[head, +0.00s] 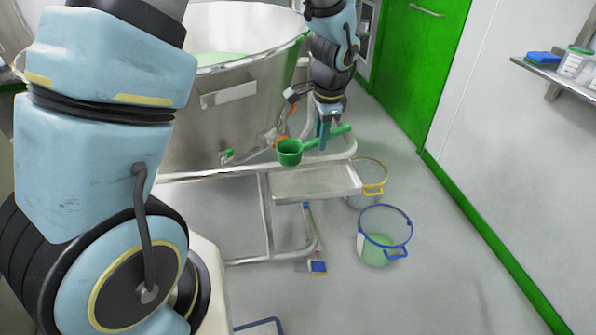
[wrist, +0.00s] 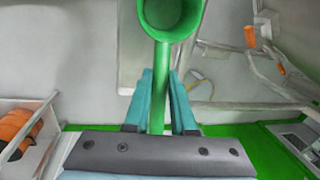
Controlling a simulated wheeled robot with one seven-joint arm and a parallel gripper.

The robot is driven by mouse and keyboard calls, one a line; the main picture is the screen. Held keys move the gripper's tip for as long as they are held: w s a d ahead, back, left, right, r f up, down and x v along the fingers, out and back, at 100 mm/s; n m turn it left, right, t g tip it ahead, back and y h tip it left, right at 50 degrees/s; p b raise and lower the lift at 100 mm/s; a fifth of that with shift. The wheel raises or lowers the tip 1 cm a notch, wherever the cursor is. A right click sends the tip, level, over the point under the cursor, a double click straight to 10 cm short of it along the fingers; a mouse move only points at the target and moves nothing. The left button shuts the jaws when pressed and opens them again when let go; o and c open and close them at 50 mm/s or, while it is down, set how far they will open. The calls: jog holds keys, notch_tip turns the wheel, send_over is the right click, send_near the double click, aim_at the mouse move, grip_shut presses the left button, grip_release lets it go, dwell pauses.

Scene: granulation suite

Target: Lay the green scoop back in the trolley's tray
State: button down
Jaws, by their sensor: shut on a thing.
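The green scoop (head: 289,152) is held in my gripper (head: 324,133), above the trolley's tray (head: 315,182) in the head view. In the wrist view the scoop's handle (wrist: 160,85) runs between the two blue fingers of my gripper (wrist: 160,98), which are shut on it. The scoop's cup (wrist: 172,14) points away from the gripper and is cut off at the top edge. In the head view the cup is to the left of the fingers and the handle end sticks out to the right. The tray is shallow, metal and looks empty. The scoop looks apart from the tray.
A large steel bowl (head: 230,110) stands behind the tray, on a tubular trolley frame (head: 268,215). A blue-rimmed bucket (head: 384,237) and a yellow-rimmed bucket (head: 374,190) stand on the floor to the right. A wall shelf (head: 556,76) holds jars.

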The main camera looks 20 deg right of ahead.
notch_tip(320, 180, down, 9)
jog(key=shift+r+p, duration=0.15)
jog(key=shift+p, duration=0.25)
jog(key=c, duration=0.8)
grip_release()
jog(key=shift+o, duration=0.2)
notch_tip(320, 180, up, 12)
jog(key=s, duration=0.2)
jog(key=shift+b, duration=0.4)
